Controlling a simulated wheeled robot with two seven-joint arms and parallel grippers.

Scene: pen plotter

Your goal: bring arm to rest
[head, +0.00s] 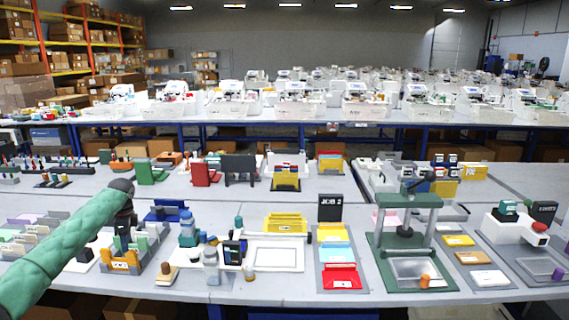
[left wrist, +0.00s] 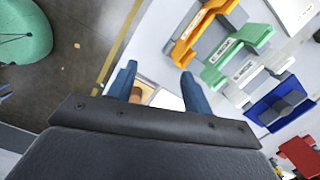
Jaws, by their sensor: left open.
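My left arm (head: 60,262) is in a green sleeve and reaches in from the left in the head view. Its dark left gripper (head: 124,218) hangs over the left part of the front table, near the coloured card holders. In the left wrist view the two blue fingers of my left gripper (left wrist: 158,90) are apart, with nothing held between them. A small tan thing (left wrist: 143,92) shows beyond the fingers, partly hidden. My right gripper is not in view.
An orange holder (left wrist: 200,32), a green holder (left wrist: 232,58) and a blue holder (left wrist: 277,102) lie close by. Right of the gripper are a plotter bed with a white sheet (head: 278,255), a tray stack (head: 341,279) and a green press (head: 382,253). Floor (left wrist: 85,50) shows beyond the table edge.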

